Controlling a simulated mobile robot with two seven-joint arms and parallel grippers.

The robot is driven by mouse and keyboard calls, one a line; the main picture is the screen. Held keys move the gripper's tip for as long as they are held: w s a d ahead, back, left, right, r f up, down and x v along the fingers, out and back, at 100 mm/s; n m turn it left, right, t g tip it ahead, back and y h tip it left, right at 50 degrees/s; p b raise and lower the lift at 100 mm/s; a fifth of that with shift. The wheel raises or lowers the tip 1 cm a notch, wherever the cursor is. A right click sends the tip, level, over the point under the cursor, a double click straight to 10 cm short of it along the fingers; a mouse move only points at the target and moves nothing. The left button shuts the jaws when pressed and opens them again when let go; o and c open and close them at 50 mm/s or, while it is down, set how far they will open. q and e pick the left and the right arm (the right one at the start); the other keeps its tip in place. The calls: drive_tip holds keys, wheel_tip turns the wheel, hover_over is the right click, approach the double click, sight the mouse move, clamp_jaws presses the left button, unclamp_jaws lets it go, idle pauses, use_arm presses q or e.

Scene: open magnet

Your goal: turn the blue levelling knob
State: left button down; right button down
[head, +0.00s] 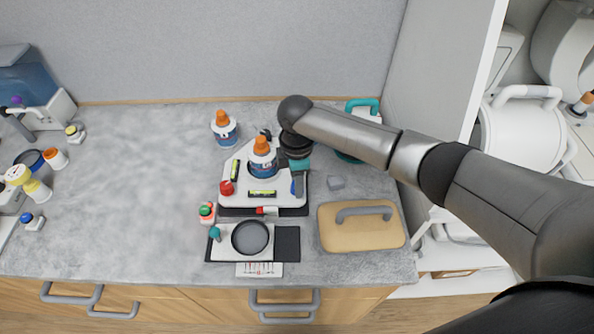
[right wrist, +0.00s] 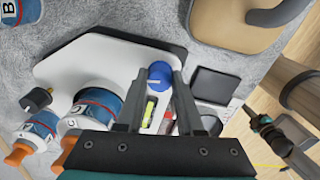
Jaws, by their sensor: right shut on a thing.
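The blue levelling knob (right wrist: 159,72) shows as a round blue cap between the fingertips of my right gripper (right wrist: 160,80) in the right wrist view. The gripper is shut on it. In the head view my right gripper (head: 298,182) points down at the right side of the white levelling plate (head: 240,190), and its fingers mostly hide the knob there. The plate carries a red knob (head: 227,188), two yellow-green spirit levels (head: 262,193) and a blue-labelled bottle with an orange cap (head: 262,165). My left gripper is not in view.
A tan board with a grey handle (head: 335,238) lies right of the plate. A tray with a dark round dish (head: 250,238) is in front. Another orange-capped bottle (head: 224,130) stands behind. A white cabinet wall (head: 440,80) bounds the right. The counter's left middle is clear.

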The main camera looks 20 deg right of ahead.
drive_tip(key=m+p, duration=0.3)
drive_tip(key=shift+r+m, duration=0.15)
drive_tip(key=shift+m, duration=0.15)
drive_tip(key=shift+m+p, duration=1.05)
drive_tip(key=shift+m, duration=0.55)
drive_tip(key=shift+f, duration=0.2)
drive_tip(key=c, duration=0.5)
unclamp_jaws()
drive_tip(key=shift+c, duration=0.2)
drive_tip(key=shift+r, duration=0.15)
wheel_tip(320, 180, up, 15)
drive_tip(key=p, duration=0.1)
drive_tip(key=shift+w, duration=0.15)
